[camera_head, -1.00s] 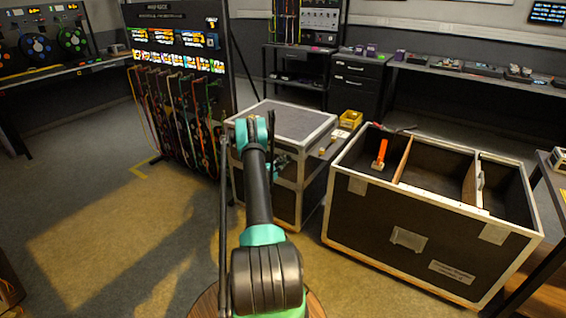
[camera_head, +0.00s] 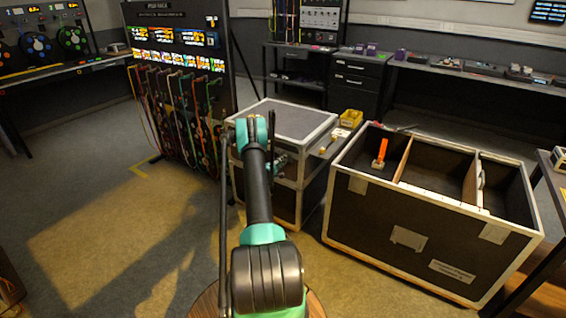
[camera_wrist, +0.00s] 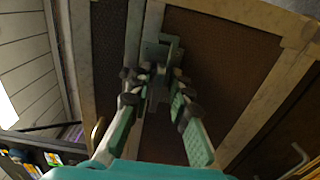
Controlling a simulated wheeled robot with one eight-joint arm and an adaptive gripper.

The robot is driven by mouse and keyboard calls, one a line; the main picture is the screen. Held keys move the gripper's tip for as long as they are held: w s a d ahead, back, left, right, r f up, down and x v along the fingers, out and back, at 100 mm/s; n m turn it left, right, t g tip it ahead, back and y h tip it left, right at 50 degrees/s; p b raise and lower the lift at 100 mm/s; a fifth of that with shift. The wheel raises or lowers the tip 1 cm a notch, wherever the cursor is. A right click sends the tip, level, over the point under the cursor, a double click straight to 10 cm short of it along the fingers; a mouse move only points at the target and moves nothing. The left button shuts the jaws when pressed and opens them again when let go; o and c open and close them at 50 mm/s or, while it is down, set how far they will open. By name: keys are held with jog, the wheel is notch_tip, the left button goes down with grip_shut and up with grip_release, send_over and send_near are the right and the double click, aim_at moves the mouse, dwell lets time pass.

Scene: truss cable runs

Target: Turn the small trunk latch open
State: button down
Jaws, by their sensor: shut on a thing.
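The small trunk (camera_head: 310,200) is a dark case with pale metal edges, standing left of the large open trunk in the head view. Its latch (camera_wrist: 161,48) shows in the wrist view as a grey-green metal piece on the trunk's front, by the pale edging. My gripper (camera_wrist: 158,84) has its fingers either side of the latch's lower part and is shut on it. The exact contact is partly hidden by the dark finger joints. In the head view my arm hides the latch, and only part of my gripper (camera_head: 278,163) shows beside the trunk's front.
A large open trunk (camera_head: 400,245) with dividers stands to the right, with an orange-handled thing (camera_head: 381,151) inside. A yellow bin (camera_head: 351,118) sits behind the small trunk. A rack with hanging cables (camera_head: 180,115) stands to the left. The floor at front left is clear.

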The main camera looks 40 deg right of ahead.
jog(key=shift+w+a+r, duration=0.1)
jog(key=shift+r, duration=0.1)
jog(key=c, duration=1.7)
grip_release()
jog(key=shift+r, duration=0.1)
